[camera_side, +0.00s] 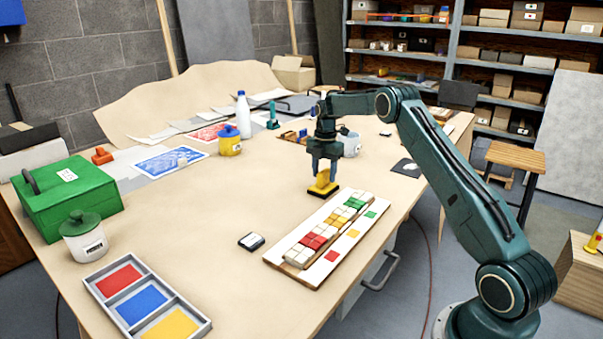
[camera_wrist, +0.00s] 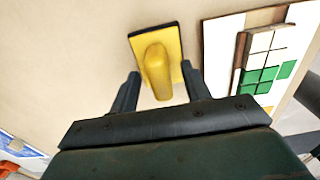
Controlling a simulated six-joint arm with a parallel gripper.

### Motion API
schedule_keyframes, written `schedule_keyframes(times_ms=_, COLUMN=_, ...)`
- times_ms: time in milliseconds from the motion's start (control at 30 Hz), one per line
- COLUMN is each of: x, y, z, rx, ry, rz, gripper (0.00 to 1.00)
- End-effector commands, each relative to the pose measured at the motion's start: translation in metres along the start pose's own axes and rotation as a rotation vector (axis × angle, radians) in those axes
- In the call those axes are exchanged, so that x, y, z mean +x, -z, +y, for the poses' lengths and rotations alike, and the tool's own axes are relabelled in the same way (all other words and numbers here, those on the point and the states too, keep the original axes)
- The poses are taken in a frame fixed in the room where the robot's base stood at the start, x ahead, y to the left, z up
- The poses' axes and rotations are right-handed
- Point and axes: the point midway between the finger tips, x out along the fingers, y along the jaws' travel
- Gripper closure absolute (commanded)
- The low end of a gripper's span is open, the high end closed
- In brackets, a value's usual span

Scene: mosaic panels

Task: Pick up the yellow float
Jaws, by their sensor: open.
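The yellow float (camera_side: 323,183) has a raised yellow handle and a dark-edged base, and it rests flat on the table beside the mosaic board. My gripper (camera_side: 323,151) is directly above it, pointing down. In the wrist view the float (camera_wrist: 157,66) lies just ahead of the fingers, its handle roughly between them. My gripper (camera_wrist: 161,82) is open and empty, one finger to each side. In the side view I cannot tell how much gap is left between the fingertips and the handle.
The mosaic board (camera_side: 275,258) with white, red, yellow and green tiles lies close by; it shows right in the wrist view (camera_wrist: 219,60). A tray of coloured squares (camera_side: 188,291), a small dark-edged block (camera_side: 251,241) and a yellow pot (camera_side: 229,146) stand farther left. Table left of the float is clear.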

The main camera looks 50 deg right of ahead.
Motion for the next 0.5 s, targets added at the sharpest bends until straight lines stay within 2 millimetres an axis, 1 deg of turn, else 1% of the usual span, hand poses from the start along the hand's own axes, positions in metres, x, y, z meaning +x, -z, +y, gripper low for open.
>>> schedule_keyframes(times_ms=33, x=0.007, y=0.000, z=0.000, rx=0.000, ry=0.002, rz=0.001, gripper=0.53)
schedule_keyframes(times_ms=100, x=0.013, y=0.000, z=0.000, rx=0.000, ry=0.002, rz=0.001, gripper=0.53)
schedule_keyframes(times_ms=200, x=0.019, y=0.000, z=0.000, rx=0.000, ry=0.000, rz=0.000, gripper=0.53)
schedule_keyframes(times_ms=500, x=0.021, y=0.000, z=0.000, rx=0.000, ry=0.000, rz=0.000, gripper=0.53)
